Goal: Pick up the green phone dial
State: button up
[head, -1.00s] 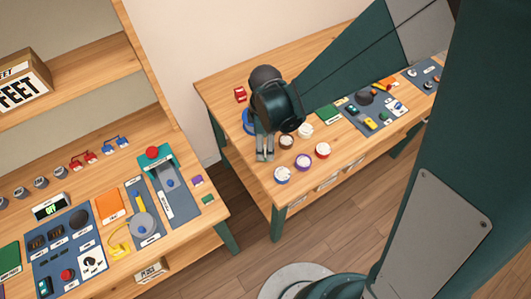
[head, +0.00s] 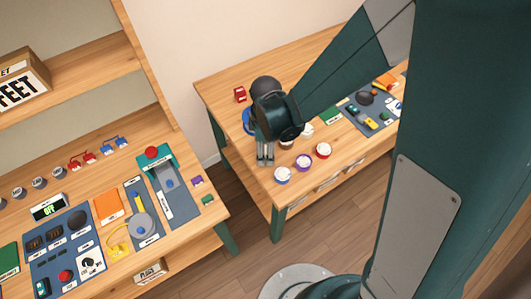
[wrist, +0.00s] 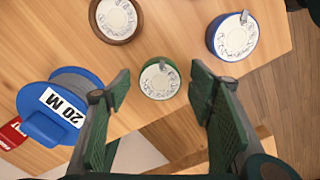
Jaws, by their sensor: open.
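The green phone dial (wrist: 160,79), a small round dial with a white face and green rim, lies near the table edge in the wrist view. My gripper (wrist: 160,90) is open and empty, with one finger on each side of the dial in that picture. I cannot tell the height of the fingertips above it. In the head view my gripper (head: 265,160) points down at the table's near left edge, left of the blue dial (head: 282,175). I cannot make out the green dial there; my gripper seems to cover it.
A brown dial (wrist: 117,18) and the blue-rimmed dial (wrist: 232,37) lie beyond the green one. A blue reel marked 20 M (wrist: 33,108) stands close by the left finger. Purple (head: 303,163) and red (head: 323,150) dials sit to the right. Another bench (head: 185,237) stands left across a gap.

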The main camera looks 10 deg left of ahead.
jog(key=shift+c, duration=0.7)
jog(key=c, duration=0.9)
jog(key=shift+r, duration=0.1)
jog(key=shift+r+p, duration=0.85)
jog(key=shift+r, duration=4.1)
